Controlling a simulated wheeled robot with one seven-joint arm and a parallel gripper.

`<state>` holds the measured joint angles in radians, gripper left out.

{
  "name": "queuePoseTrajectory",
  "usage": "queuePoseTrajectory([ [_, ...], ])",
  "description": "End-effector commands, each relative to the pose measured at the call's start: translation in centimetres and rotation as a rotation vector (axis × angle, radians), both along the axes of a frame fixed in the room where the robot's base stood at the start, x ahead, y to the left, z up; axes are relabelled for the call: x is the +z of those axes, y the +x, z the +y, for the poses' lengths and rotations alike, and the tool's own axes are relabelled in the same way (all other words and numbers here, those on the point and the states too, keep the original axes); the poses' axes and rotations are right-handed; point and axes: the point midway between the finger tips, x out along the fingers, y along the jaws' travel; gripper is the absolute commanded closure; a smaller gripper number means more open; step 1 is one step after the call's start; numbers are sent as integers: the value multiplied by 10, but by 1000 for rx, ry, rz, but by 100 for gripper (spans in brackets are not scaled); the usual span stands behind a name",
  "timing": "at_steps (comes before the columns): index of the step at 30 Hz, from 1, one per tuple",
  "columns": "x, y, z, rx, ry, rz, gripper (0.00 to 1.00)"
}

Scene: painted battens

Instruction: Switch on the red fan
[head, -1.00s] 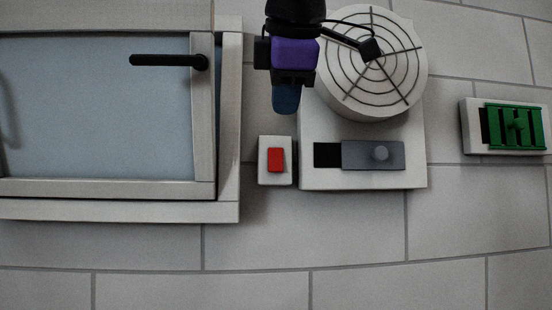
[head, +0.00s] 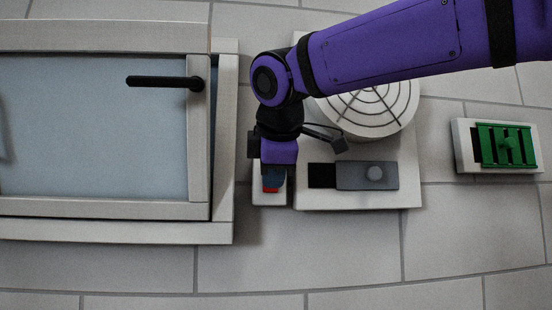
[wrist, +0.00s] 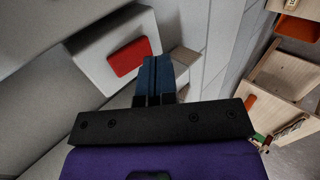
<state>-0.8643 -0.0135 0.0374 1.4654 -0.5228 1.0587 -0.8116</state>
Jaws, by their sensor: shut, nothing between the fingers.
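A red rocker switch (head: 271,190) sits on a small white box (head: 258,198) on the wall; my gripper covers its upper part in the head view.
A grey sliding plate with a knob (head: 366,175) is on the fan housing. A framed window or door with a black handle (head: 164,82) is at left. A green slatted vent (head: 507,147) is at right. The wall below is clear.

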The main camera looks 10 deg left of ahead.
Motion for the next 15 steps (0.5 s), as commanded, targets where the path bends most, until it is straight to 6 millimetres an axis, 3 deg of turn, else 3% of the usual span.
queuePoseTrajectory([
  [6, -3, 18, 5, 0, -2, 1, 100],
  [15, -3, 21, 6, 1, -1, 0, 100],
])
